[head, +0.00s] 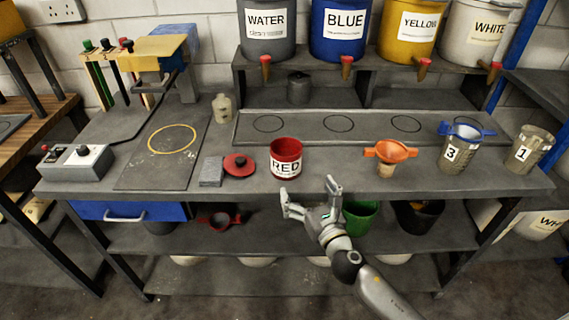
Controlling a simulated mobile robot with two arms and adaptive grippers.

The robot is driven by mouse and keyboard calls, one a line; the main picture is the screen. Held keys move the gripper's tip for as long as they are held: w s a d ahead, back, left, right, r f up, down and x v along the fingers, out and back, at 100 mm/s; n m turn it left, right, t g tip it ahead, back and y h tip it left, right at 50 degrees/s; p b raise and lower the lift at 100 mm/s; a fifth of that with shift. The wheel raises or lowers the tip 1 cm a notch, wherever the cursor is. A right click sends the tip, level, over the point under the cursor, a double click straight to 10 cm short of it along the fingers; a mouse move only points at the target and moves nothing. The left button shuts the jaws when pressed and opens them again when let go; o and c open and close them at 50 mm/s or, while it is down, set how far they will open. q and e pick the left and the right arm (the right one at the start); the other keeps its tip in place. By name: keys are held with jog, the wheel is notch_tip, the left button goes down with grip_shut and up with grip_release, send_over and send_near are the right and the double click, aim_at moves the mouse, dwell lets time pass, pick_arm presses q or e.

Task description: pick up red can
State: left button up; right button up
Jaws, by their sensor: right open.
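The red can (287,150) is a small open-topped can with a white RED label, standing upright on the dark workbench. My right gripper (309,194) is open and empty, in front of the bench's front edge, below and slightly right of the can in the head view. Its fingers do not touch the can. My left gripper is not in view.
A red lid (239,165) and grey block (211,171) lie left of the can. An orange funnel (390,152) and a container marked 3 (452,154) with a blue funnel stand right. Labelled buckets (338,30) line the shelf behind. A green bucket (359,217) sits below.

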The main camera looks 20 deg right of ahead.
aim_at(292, 170)
jog(key=w, duration=0.5)
jog(key=shift+w+a, duration=0.2)
jog(key=shift+a, duration=0.1)
jog(key=shift+w+a, duration=0.25)
jog(key=shift+w, duration=1.05)
jog(key=shift+w+a, duration=0.25)
jog(key=shift+w, duration=1)
jog(key=c, duration=1.4)
jog(key=shift+r+p, duration=0.15)
jog(key=shift+p, duration=0.15)
jog(key=shift+c, duration=0.8)
